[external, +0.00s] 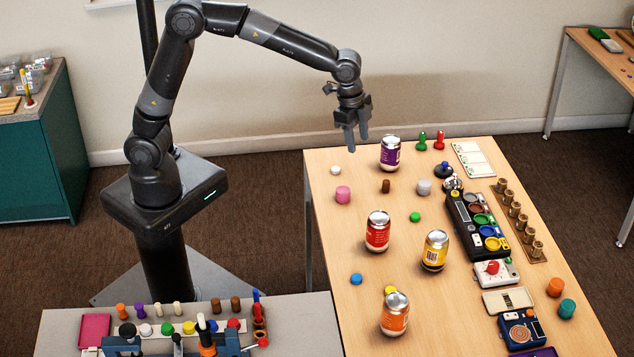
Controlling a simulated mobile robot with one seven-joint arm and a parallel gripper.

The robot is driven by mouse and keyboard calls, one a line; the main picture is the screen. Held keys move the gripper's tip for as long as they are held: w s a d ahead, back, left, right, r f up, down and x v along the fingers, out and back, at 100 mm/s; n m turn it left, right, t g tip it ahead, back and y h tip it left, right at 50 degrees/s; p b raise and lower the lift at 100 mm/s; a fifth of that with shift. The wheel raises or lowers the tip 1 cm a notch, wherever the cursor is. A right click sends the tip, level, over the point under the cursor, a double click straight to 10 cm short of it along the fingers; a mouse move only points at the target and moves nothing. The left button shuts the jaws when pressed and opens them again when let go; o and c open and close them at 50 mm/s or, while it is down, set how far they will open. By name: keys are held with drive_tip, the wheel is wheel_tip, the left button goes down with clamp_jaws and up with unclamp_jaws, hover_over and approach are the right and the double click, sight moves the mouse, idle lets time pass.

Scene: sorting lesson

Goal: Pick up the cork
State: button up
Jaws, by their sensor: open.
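A small brown cylinder (385,186) stands upright on the wooden table, just below the purple can; it looks like the cork, though it is small in this view. My gripper (357,139) is open and empty, fingers pointing down, near the table's far left corner. It is above and to the left of the brown cylinder in the picture, well apart from it. How high it is over the table is hard to tell.
A purple can (390,153) stands close behind the cylinder. A pink cylinder (343,194), a white disc (336,170) and a grey-white cylinder (424,187) are around it. Red (377,231), yellow (435,251) and orange (394,314) cans stand nearer. The left table edge is mostly clear.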

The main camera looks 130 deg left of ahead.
drive_tip(key=a+f, duration=0.8)
drive_tip(key=a, duration=0.3)
drive_tip(key=g, duration=0.2)
approach(388, 181)
drive_tip(key=shift+a+h, duration=0.4)
drive_tip(key=shift+a, duration=0.1)
wheel_tip(388, 181, down, 11)
drive_tip(key=shift+s+d+r, duration=0.1)
drive_tip(key=shift+r, duration=0.05)
drive_tip(key=shift+c, duration=0.6)
clamp_jaws()
